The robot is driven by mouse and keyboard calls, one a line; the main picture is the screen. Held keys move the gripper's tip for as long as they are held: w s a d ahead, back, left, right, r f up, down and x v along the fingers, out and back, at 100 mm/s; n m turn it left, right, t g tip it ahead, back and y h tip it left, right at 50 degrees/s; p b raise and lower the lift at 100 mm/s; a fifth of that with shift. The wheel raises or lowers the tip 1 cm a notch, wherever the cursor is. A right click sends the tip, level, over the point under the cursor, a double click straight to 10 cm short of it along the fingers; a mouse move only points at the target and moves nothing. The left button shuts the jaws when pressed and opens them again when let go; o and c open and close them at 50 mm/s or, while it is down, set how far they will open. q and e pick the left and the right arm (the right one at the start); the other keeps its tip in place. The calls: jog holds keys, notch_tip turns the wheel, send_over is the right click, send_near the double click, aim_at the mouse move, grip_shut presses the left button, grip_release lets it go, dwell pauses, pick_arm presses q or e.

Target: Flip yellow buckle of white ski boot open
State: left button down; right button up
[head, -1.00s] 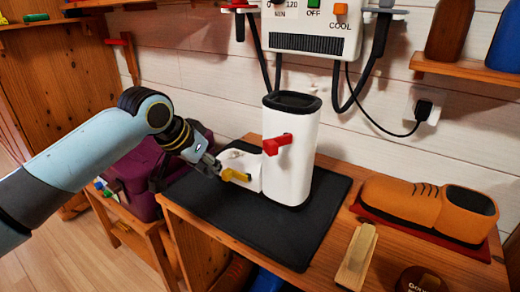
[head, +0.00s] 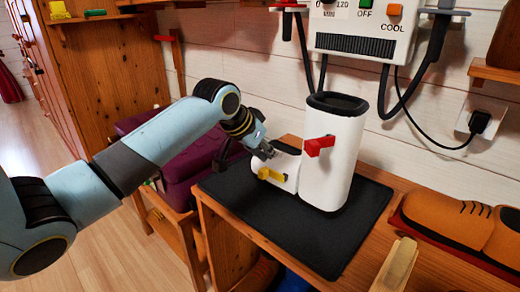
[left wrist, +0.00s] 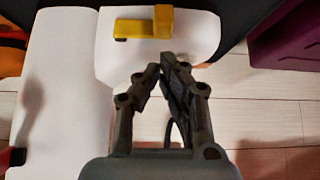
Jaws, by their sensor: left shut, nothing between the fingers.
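The white ski boot (head: 335,165) stands upright on a black mat (head: 300,235), its toe part pointing left. A red buckle (head: 319,146) is on its shaft. The yellow buckle (head: 271,176) is on the toe part, lying along its side; it also shows in the left wrist view (left wrist: 145,24). My left gripper (head: 268,153) is shut and empty, just above and beside the toe part. In the left wrist view its fingertips (left wrist: 163,62) are close to the yellow buckle's raised end; I cannot tell whether they touch. My right gripper is not in view.
A wall unit (head: 365,35) with hoses hangs behind the boot. An orange shoe (head: 465,228) and a wooden block (head: 396,265) are to the right. A purple bag (head: 185,160) stands on a lower bench at left. The front of the mat is clear.

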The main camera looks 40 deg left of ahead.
aim_at(277, 163)
pick_arm(q)
jog(key=shift+b+x, duration=0.45)
jog(key=shift+x, duration=1.5)
